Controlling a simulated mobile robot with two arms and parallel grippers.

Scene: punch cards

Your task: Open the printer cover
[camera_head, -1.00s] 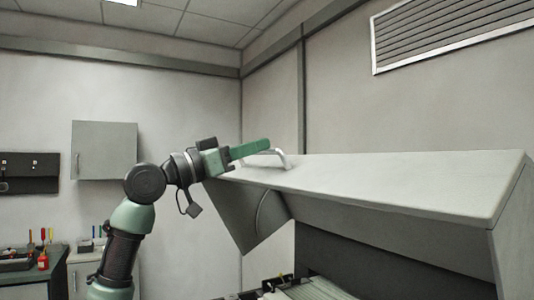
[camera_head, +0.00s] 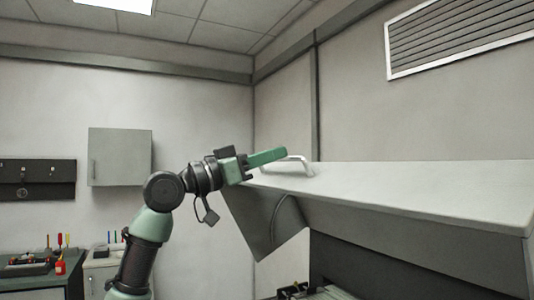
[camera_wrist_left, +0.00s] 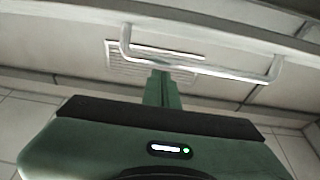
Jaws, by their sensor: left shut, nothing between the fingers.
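The printer cover (camera_head: 410,190) is a large light grey lid, raised and tilted up over the dark printer body at the right of the head view. Its silver bar handle (camera_head: 298,160) stands near the cover's left end; it also shows in the left wrist view (camera_wrist_left: 205,69). My left gripper (camera_head: 283,153) is shut with nothing between its green fingers. The fingers are at the handle, overlapping the bar in both views; I cannot tell whether they touch it. My right gripper is not in view.
A grey wall cabinet (camera_head: 120,157) and a dark tool rail (camera_head: 38,180) hang on the left wall. A bench (camera_head: 30,283) with small tools stands at lower left. A vent (camera_head: 460,40) is high on the right wall. The space above the cover is clear.

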